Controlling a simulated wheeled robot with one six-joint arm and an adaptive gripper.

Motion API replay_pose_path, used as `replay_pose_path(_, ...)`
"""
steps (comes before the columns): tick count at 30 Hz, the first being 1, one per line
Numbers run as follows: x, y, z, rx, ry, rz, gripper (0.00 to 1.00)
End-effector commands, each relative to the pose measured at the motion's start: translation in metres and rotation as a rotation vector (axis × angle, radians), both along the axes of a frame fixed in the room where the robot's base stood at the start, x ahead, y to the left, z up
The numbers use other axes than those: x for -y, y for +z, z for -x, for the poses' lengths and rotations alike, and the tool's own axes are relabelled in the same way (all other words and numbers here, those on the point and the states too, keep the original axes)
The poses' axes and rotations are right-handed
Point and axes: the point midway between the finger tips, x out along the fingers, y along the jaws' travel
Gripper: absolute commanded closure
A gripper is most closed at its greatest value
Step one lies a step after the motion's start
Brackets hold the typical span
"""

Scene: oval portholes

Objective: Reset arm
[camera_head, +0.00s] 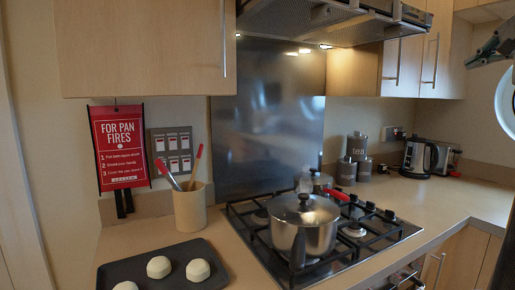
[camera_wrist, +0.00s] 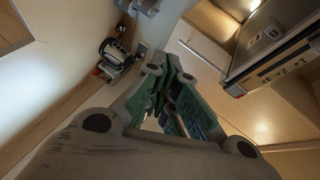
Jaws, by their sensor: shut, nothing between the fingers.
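My gripper (camera_wrist: 168,80) fills the middle of the wrist view, with grey links and green-lined fingers. Its fingers are together with nothing held between them. In the camera_head view, part of it (camera_head: 490,48) shows at the upper right edge, high above the counter and apart from everything. The rest of my arm is mostly outside that view.
A lidded pot (camera_head: 306,228) and a smaller pan stand on the gas hob (camera_head: 390,237). A tray (camera_head: 215,270) with pale buns lies front left, beside a utensil crock (camera_head: 190,207). A kettle (camera_head: 418,157) stands back right. The extractor hood (camera_head: 330,22) hangs above.

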Motion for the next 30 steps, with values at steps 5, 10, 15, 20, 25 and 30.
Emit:
replay_pose_path(5,-0.046,-0.138,0.042,-0.376,0.136,0.186,1.00)
replay_pose_path(10,-0.114,-0.252,0.101,-0.697,0.434,0.448,1.00)
replay_pose_path(15,-0.170,-0.331,0.157,-0.872,0.774,0.742,1.00)
replay_pose_path(20,-0.207,-0.352,0.169,-0.835,0.949,0.875,1.00)
replay_pose_path(25,-0.226,-0.345,0.163,-0.773,1.014,0.933,1.00)
replay_pose_path(30,-0.228,-0.345,0.162,-0.769,1.023,0.935,1.00)
